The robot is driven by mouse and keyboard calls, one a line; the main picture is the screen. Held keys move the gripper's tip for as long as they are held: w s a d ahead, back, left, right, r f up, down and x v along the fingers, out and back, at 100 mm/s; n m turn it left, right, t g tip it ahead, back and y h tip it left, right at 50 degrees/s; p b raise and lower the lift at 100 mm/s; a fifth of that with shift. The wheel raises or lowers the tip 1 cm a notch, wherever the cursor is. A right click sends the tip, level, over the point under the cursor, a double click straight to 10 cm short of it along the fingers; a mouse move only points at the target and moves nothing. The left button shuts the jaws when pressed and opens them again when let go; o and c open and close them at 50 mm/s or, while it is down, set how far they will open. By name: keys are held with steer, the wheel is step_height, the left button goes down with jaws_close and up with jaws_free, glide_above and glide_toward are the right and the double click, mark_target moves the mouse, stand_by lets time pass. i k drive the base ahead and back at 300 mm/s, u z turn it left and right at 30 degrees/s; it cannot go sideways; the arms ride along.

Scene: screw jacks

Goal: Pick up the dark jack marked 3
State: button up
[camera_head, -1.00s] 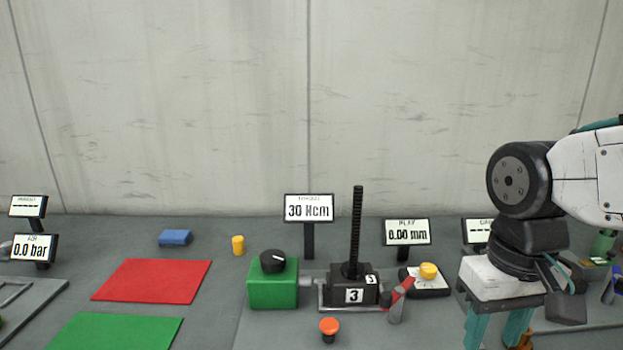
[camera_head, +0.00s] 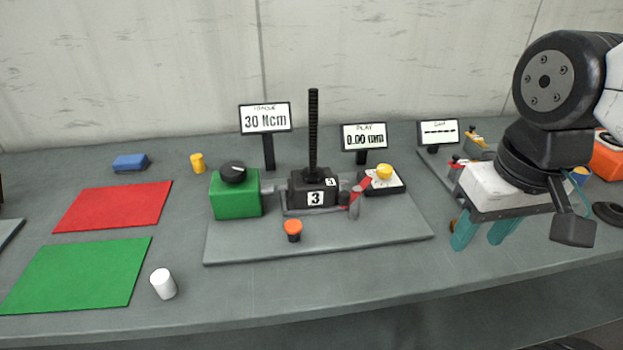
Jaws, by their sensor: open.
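The dark jack marked 3 (camera_head: 314,188) stands upright on the grey fixture plate in the middle of the bench. It has a black block body with white "3" labels and a tall black threaded spindle. A red-handled clamp (camera_head: 356,194) is at its right side, and a green box with a black knob (camera_head: 236,193) is at its left, joined by a short shaft. My gripper (camera_head: 482,236) is at the right, pointing down, with its teal fingers apart and nothing seen between them. It is well to the right of the jack.
Displays reading 30 Ncm (camera_head: 265,118) and 0.00 mm (camera_head: 364,136) stand behind the jack. An orange button (camera_head: 293,230) is in front, a yellow button (camera_head: 384,172) to the right. Red (camera_head: 113,206) and green (camera_head: 78,274) mats, a white cylinder (camera_head: 163,283) and a yellow cylinder (camera_head: 198,162) are left.

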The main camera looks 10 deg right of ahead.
mark_target(313, 186)
steer(key=z, duration=2.3)
steer(key=k, duration=1.4)
steer(key=u, duration=2.25)
steer(key=i, duration=0.5)
